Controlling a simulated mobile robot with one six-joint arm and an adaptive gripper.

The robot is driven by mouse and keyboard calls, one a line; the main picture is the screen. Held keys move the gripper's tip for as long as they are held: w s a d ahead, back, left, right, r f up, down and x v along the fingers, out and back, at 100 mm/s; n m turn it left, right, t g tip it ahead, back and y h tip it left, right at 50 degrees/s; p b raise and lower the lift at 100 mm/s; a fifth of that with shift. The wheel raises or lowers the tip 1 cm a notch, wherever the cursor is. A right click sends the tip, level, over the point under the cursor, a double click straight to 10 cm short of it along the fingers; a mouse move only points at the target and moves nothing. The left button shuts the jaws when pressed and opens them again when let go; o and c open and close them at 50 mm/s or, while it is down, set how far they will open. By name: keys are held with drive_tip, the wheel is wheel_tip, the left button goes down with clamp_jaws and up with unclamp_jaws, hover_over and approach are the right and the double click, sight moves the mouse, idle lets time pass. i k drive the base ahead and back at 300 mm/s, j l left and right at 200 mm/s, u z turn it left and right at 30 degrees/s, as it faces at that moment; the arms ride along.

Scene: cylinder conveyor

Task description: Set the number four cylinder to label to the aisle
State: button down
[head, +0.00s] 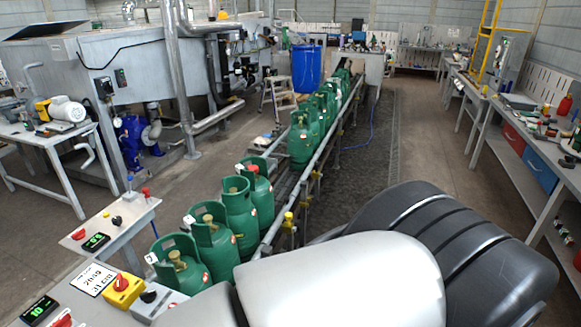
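Green gas cylinders stand upright in a row on a conveyor (276,222). The nearest cylinder (183,274) is partly hidden by my arm. Behind it stand a second (214,252), a third (240,219) and a farther cylinder (262,202) with a red top. Brass-coloured valves show in the nearer collars, and small white tags and red-and-white marks show on some. No readable numeral shows on any cylinder, so I cannot tell which is number four. My white and black arm fills the lower right; my gripper is not in view.
More cylinders (301,146) continue along the conveyor after a gap. The floor aisle (410,150) right of the conveyor is open. Control panels with displays (97,241) stand at the lower left, a blue drum (306,70) at the back, and a workbench (520,130) at the right.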

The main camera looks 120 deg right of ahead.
sight(263, 194)
drive_tip(key=z, duration=3.6)
drive_tip(key=i+l, duration=0.35)
drive_tip(key=i+l+u, duration=0.1)
drive_tip(key=i+l, duration=0.25)
drive_tip(key=l, duration=0.25)
drive_tip(key=i+l, duration=0.35)
drive_tip(key=l, duration=0.15)
drive_tip(key=i+l+u, duration=0.1)
drive_tip(key=i+l, duration=0.35)
drive_tip(key=i, duration=0.3)
drive_tip(key=i+l+u, duration=0.15)
drive_tip(key=i, duration=0.3)
drive_tip(key=i+l, duration=0.15)
drive_tip(key=i, duration=0.25)
drive_tip(key=i+l+u, duration=0.15)
drive_tip(key=i, duration=0.25)
drive_tip(key=i+j, duration=0.2)
